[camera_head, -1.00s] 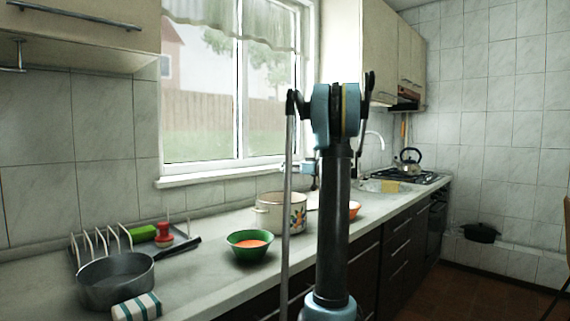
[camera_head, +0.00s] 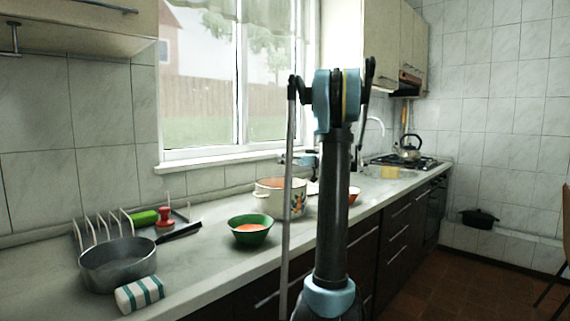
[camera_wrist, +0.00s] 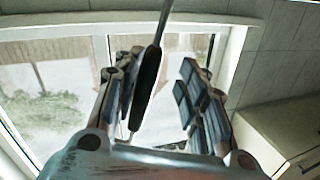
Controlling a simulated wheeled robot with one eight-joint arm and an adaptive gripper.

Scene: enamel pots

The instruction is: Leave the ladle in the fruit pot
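The fruit pot (camera_head: 268,199) is a cream enamel pot with a fruit picture and orange-red showing at its top. It stands on the counter near the window, partly hidden by my arm. In the wrist view, the ladle (camera_wrist: 147,80) shows as a black handle with a thin metal stem running to the top edge; its bowl is out of view. My gripper (camera_wrist: 160,92) is open around the handle, which lies close to the left finger with a clear gap to the right one. In the head view, my gripper is small near the pot, mostly hidden by my arm.
A green bowl (camera_head: 250,236) with orange contents stands left of the pot. An orange bowl (camera_head: 354,194) is to its right. A grey saucepan (camera_head: 118,268), striped cloth (camera_head: 139,294) and rack (camera_head: 100,232) fill the left counter. The window (camera_head: 215,90) is behind.

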